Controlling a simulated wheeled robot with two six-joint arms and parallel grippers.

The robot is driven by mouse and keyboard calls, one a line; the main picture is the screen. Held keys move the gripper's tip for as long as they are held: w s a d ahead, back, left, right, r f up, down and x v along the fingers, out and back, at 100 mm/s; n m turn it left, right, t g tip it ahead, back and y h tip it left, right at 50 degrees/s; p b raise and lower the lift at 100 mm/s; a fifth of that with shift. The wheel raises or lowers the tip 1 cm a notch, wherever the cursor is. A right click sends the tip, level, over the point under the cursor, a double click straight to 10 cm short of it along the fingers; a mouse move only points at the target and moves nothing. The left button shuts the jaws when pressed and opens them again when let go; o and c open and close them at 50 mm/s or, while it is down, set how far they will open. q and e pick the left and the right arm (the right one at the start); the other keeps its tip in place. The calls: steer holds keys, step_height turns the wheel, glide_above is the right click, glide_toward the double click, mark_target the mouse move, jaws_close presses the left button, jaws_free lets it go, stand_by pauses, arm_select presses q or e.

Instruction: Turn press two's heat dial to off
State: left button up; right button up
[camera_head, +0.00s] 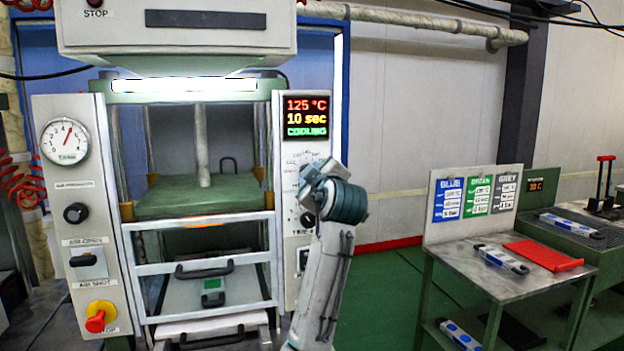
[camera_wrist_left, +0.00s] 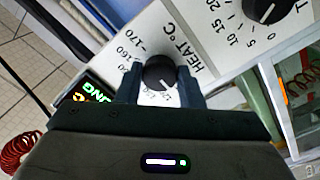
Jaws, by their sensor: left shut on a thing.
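The black heat dial (camera_wrist_left: 159,72) sits on a white panel marked HEAT °C, with numbers such as 160 and 170 around it. Its white pointer line points to the lower right in the left wrist view, near a number that looks like 120. My left gripper (camera_wrist_left: 158,84) is shut on the dial, one finger on each side. In the head view my left gripper (camera_head: 314,186) is at the right panel (camera_head: 294,150) of the press and hides the dial. My right gripper is not in view.
The press display (camera_head: 307,117) reads 125 °C, 10 sec, COOLING. A second black dial (camera_head: 307,220), with its own scale (camera_wrist_left: 238,28), is close by on the panel. A table (camera_head: 450,255) at right holds a grey-blue bar (camera_head: 500,259) and a red piece (camera_head: 543,255).

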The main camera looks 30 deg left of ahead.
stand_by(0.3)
arm_select(q)
steer(key=o, duration=1)
steer(key=b+v, duration=0.2)
steer(key=v, duration=0.8)
steer(key=shift+s+d+b, duration=0.25)
steer(key=shift+d+b, duration=0.05)
steer(key=shift+b, duration=0.05)
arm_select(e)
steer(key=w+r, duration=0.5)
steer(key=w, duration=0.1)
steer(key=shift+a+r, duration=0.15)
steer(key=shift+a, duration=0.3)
